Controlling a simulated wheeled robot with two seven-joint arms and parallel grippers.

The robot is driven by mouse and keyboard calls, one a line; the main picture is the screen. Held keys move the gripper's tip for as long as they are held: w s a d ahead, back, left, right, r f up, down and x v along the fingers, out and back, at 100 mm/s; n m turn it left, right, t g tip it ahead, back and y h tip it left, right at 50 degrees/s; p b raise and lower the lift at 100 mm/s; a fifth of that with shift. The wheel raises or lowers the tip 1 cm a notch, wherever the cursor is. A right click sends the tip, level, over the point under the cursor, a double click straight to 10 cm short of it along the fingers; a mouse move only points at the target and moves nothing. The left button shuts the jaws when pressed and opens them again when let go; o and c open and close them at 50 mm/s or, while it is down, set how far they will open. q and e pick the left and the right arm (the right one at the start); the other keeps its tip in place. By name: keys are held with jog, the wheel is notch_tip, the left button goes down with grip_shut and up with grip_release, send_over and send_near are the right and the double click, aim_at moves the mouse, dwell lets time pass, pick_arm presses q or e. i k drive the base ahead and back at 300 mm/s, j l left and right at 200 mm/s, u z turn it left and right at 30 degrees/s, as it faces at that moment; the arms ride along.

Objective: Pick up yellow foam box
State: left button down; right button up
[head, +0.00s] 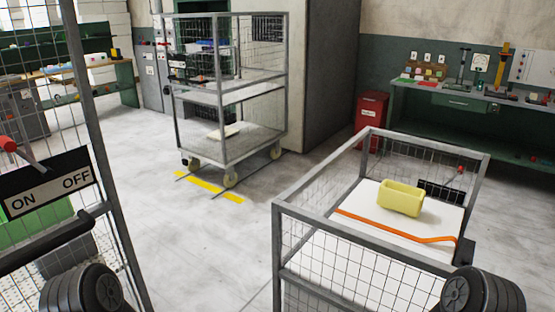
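The yellow foam box (401,199) is a small open-topped box. It sits upright on the white top surface (368,198) of a grey wire-mesh cart at the right. Nothing is touching it from above. Dark rounded parts that look like my arms show at the bottom left and bottom right edges. I cannot make out the fingers of either gripper, and no gripper is at the box.
An orange strip (395,226) lies across the white surface in front of the box. Mesh sides and a grey frame (322,174) enclose the cart. A tall mesh trolley (229,90) stands behind. An ON/OFF panel (47,182) is at left. The middle floor is clear.

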aim_at(408, 200)
jog(key=i+l+u, duration=0.1)
jog(key=l, duration=1.1)
jog(key=i+l, duration=0.2)
jog(key=l, duration=1.05)
jog(key=i+l+u, duration=0.15)
jog(key=l, duration=2.3)
jog(key=i+l, duration=0.2)
jog(key=l, duration=0.15)
jog(key=i+l+u, duration=0.1)
jog(key=l, duration=0.25)
jog(key=i+l, duration=0.5)
jog(key=l, duration=0.25)
jog(key=i+l+u, duration=0.1)
jog(key=l, duration=0.3)
jog(key=i+l, duration=0.3)
jog(key=l+u, duration=0.05)
